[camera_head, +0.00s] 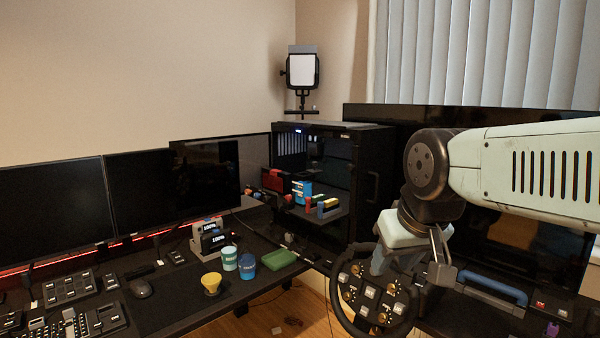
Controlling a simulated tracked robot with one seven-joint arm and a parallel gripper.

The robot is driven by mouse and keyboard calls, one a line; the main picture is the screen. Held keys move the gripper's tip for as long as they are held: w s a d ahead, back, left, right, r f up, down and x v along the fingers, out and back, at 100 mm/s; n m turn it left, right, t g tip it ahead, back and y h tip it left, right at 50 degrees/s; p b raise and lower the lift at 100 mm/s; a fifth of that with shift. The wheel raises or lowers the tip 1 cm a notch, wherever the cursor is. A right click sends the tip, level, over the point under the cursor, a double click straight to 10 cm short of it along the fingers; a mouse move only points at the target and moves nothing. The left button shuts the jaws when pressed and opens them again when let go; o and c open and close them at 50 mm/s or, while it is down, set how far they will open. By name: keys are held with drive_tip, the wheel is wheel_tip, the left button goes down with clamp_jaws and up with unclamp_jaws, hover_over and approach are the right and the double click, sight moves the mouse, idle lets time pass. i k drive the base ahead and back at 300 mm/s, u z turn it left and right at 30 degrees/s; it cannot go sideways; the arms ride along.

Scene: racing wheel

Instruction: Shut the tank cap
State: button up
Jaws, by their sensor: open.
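I cannot pick out a tank cap for certain. The black PC case (372,185) stands at the desk corner, with small red, blue, green and yellow parts (318,200) showing at its side. They are too small to tell whether one is a tank or cap. My gripper (410,278) points down at the right, its two fingers apart with nothing seen between them. It is in front of the racing wheel (340,305) and hides part of its rim. Whether it touches the wheel I cannot tell.
Monitors (50,210) line the left wall. On the desk are a yellow cup (211,284), a teal cup (230,258), a blue cup (246,265), a green tray (279,260) and a mouse (140,288). A blue handle-like bar (492,287) lies right of my gripper.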

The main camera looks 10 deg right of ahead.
sight(313, 171)
drive_tip(key=u, duration=5.8)
drive_tip(key=k, duration=0.95)
drive_tip(key=z, duration=5.9)
